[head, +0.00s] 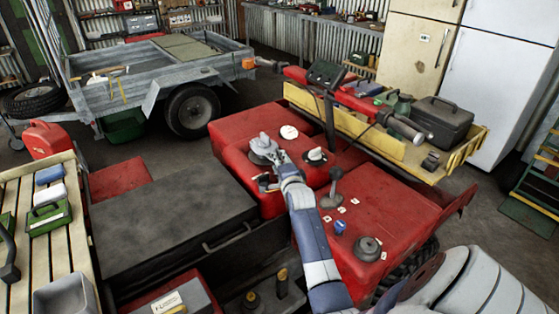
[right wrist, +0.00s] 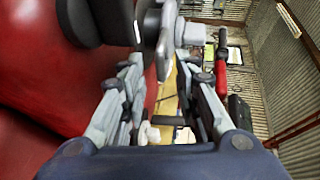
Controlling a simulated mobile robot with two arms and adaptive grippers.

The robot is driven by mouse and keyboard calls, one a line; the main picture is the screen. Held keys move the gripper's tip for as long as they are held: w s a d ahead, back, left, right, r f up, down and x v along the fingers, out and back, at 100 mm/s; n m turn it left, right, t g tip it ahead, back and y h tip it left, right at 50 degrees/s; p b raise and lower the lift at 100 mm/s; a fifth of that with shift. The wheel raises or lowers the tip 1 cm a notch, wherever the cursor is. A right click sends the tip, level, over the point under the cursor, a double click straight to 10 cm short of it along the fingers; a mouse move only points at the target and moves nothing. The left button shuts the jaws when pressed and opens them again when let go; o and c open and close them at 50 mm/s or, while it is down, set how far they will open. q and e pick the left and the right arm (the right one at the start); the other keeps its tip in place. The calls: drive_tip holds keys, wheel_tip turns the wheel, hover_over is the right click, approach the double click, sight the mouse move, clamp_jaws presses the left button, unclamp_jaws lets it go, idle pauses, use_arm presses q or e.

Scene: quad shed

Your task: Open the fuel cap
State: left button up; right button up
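My right arm reaches over the red vehicle body (head: 228,128), with my right gripper (head: 262,148) at a dark round cap (head: 258,159) on its top. The gripper covers much of this cap, which may be the fuel cap; no label is readable. In the right wrist view, the fingers of my right gripper (right wrist: 158,68) stand apart, with a grey part (right wrist: 165,38) at their tips and a black knob-like part (right wrist: 100,18) to its left. Contact cannot be made out. My left gripper is not in view.
A pale-topped dial (head: 289,132), a black-and-white knob (head: 315,155), a lever (head: 334,186) and another black cap (head: 367,248) stand close by on the vehicle. A yellow rack (head: 455,160) with tools and a dark case (head: 440,121) lies beyond. A grey trailer (head: 150,66) stands behind.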

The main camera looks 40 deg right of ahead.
drive_tip(key=shift+x, duration=0.75)
clamp_jaws()
